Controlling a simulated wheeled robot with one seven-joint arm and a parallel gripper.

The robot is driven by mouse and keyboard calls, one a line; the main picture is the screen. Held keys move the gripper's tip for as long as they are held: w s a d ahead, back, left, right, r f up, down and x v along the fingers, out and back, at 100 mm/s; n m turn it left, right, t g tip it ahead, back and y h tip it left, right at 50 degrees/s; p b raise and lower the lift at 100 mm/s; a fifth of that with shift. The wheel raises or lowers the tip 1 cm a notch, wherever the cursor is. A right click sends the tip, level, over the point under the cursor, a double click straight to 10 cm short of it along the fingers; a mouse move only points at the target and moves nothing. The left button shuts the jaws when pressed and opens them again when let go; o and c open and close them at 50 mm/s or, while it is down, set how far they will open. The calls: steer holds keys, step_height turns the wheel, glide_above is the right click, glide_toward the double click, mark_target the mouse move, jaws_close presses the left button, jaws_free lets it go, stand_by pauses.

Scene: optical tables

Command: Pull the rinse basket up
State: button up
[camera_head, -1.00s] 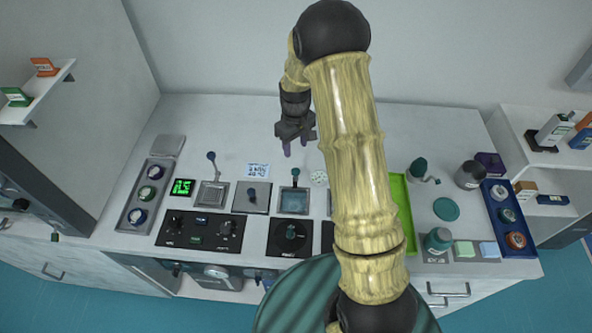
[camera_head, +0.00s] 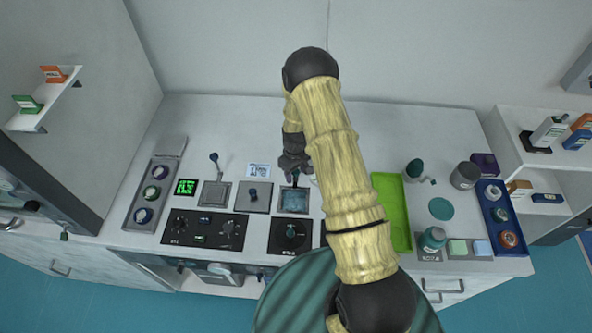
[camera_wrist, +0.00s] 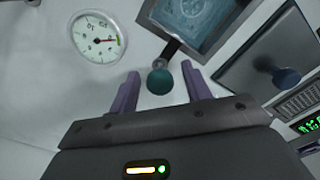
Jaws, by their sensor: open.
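The rinse basket sits in a square basin of bluish liquid (camera_head: 294,201) set in the bench, and the basin also shows at the top of the wrist view (camera_wrist: 196,22). Its handle ends in a round teal knob (camera_wrist: 160,81). My gripper (camera_head: 294,178) is over the back edge of the basin. In the wrist view my gripper (camera_wrist: 160,90) is open, with one purple finger on each side of the knob. The knob lies between the fingertips, with a gap to each finger. In the head view the gripper mostly hides the knob.
A round dial gauge (camera_wrist: 97,37) is beside the basin. A square plate with a dark knob (camera_head: 253,196) is left of the basin, and a lever-handled unit (camera_head: 215,192) is further left. Black control panels (camera_head: 203,229) line the front. A green tray (camera_head: 391,212) is to the right.

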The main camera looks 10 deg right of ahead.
steer(key=shift+f, duration=0.15)
jaws_close()
step_height(320, 180, up, 6)
steer(key=shift+r+p, duration=0.25)
steer(key=shift+p, duration=0.3)
steer(key=shift+w, duration=0.15)
steer(key=shift+c, duration=0.2)
jaws_free()
steer(key=shift+r, duration=0.15)
steer(key=shift+o, duration=0.2)
